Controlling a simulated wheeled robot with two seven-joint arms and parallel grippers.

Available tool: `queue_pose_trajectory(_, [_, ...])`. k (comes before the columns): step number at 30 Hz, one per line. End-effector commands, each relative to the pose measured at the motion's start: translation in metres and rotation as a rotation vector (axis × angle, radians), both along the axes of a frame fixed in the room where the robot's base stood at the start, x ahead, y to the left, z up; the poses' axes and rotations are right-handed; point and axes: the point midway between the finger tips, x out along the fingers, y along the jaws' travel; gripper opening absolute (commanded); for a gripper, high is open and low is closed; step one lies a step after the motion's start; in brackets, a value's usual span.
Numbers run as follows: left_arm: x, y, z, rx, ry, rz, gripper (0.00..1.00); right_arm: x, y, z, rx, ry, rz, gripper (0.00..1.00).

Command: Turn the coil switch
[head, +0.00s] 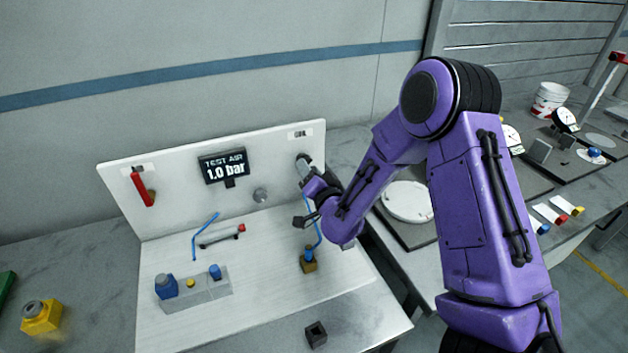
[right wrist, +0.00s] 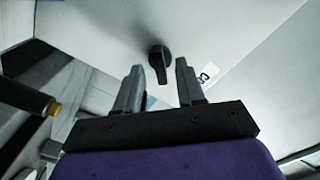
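The coil switch is a black knob (head: 302,157) on the upright white panel, under a small label at its upper right. In the right wrist view the knob (right wrist: 158,62) points toward me, with a label beside it at the right. I see no clear contact. My left gripper is not in view.
The panel also carries a display (head: 224,167) reading "TEST AIR 1.0 bar", a red handle (head: 141,190) and a round grey knob (head: 260,195). On the board below stand a grey block (head: 207,292) with blue parts and a brass fitting (head: 308,262) with a blue hose.

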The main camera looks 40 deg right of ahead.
Motion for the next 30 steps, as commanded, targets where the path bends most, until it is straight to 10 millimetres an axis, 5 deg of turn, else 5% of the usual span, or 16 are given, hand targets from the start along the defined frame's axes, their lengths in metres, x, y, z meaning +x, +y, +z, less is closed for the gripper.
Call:
queue_pose_trajectory(6, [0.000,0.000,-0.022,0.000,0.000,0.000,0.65,-0.052,0.013,-0.004,-0.001,0.001,0.002,0.38])
queue_pose_trajectory(12, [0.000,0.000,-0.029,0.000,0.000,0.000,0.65,-0.079,0.019,-0.002,-0.001,0.000,0.000,0.38])
queue_pose_trajectory(30, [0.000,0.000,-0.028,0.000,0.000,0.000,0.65,-0.083,0.020,-0.001,-0.001,0.001,-0.001,0.38])
